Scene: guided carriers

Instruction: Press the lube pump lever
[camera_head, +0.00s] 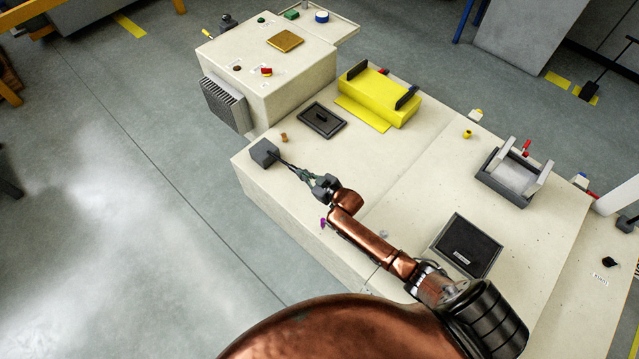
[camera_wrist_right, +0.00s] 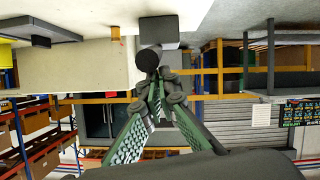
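The lube pump appears to be the small dark grey box (camera_head: 264,152) at the left corner of the bench. A thin dark lever (camera_head: 285,163) runs from it toward my right gripper (camera_head: 304,175). In the right wrist view, the lever's round black knob (camera_wrist_right: 147,61) is just beyond the fingertips (camera_wrist_right: 157,88), in front of the grey box (camera_wrist_right: 160,30). The green-padded fingers converge at the tips and look shut, with nothing visibly held. I cannot tell whether they touch the knob. My left gripper is not in view.
A small brown peg (camera_head: 284,137) and a black tray (camera_head: 321,120) lie near the pump. A yellow fixture (camera_head: 380,97) and a beige cabinet (camera_head: 290,65) stand behind. A black pad (camera_head: 466,246) and a grey cradle (camera_head: 512,178) are to the right. Floor is clear at left.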

